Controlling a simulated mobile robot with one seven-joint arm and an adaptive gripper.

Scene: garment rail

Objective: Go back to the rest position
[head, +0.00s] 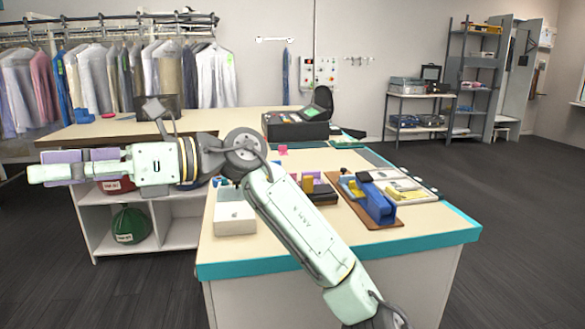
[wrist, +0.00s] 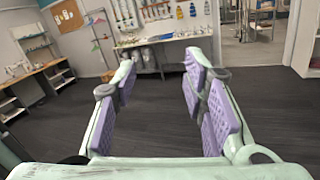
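My gripper (head: 75,171) is at the left in the head view, held out sideways to the left at about counter height. In the wrist view my gripper (wrist: 158,80) shows its two fingers with purple pads spread wide apart. Nothing is between them, only floor and the far wall behind. My arm crosses the head view from the lower right, over the counter, to the left.
An L-shaped counter (head: 330,253) with teal edging holds a white box (head: 235,218), a blue stapler-like tool (head: 376,203) and a black cash register (head: 296,124). Garments hang on a rail (head: 120,38) behind. Bare floor (head: 520,220) lies to the right.

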